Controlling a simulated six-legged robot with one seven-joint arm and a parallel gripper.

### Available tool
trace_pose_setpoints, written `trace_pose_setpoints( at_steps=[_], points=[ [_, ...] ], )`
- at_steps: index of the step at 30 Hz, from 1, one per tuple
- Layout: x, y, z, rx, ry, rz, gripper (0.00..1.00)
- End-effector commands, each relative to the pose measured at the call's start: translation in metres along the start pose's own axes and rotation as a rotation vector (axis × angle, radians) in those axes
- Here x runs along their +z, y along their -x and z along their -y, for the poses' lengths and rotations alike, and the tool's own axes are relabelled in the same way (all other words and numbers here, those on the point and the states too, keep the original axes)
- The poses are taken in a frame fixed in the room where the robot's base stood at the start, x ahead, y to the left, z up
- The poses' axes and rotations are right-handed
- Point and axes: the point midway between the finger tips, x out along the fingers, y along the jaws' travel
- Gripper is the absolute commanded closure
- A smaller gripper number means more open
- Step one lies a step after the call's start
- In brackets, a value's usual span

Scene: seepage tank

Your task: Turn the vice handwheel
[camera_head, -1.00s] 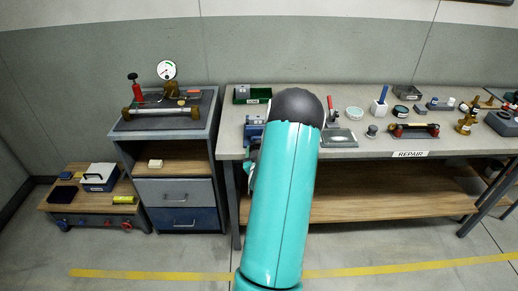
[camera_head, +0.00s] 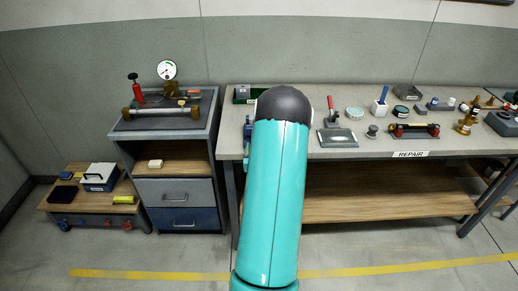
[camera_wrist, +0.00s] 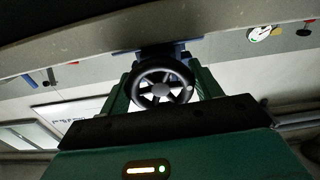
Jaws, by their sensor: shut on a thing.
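The dark, spoked vice handwheel (camera_wrist: 161,89) faces me in the wrist view, in front of the blue vice body (camera_wrist: 175,50). My gripper (camera_wrist: 163,78) has one green finger on each side of the wheel and is shut on it. In the head view, a small part of the blue vice (camera_head: 247,130) shows at the left front edge of the repair bench. My teal arm and its dark joint hide the handwheel, my gripper and most of the vice there.
The repair bench (camera_head: 385,154) carries a green tray (camera_head: 242,99), a red-handled clamp (camera_head: 332,112) and several other parts to the right. A drawer cabinet (camera_head: 178,192) with a gauge rig stands to the left, beside a low wooden stand (camera_head: 85,203). The floor in front is clear.

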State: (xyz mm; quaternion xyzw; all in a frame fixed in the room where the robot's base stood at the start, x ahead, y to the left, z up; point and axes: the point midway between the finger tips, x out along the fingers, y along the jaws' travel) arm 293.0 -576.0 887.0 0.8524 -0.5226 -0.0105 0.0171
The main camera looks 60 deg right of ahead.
Motion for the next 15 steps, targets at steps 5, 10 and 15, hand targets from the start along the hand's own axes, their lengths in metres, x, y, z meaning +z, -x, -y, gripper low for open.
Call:
trace_pose_setpoints(
  at_steps=[5,10,15],
  points=[
    [-0.0006,0.0000,0.0009,-0.001,-0.151,-0.001,0.59],
    [-0.0005,0.0001,0.0007,0.000,-0.273,-0.001,0.59],
    [-0.0005,0.0002,0.0007,0.000,-0.361,-0.001,0.59]
  ],
)
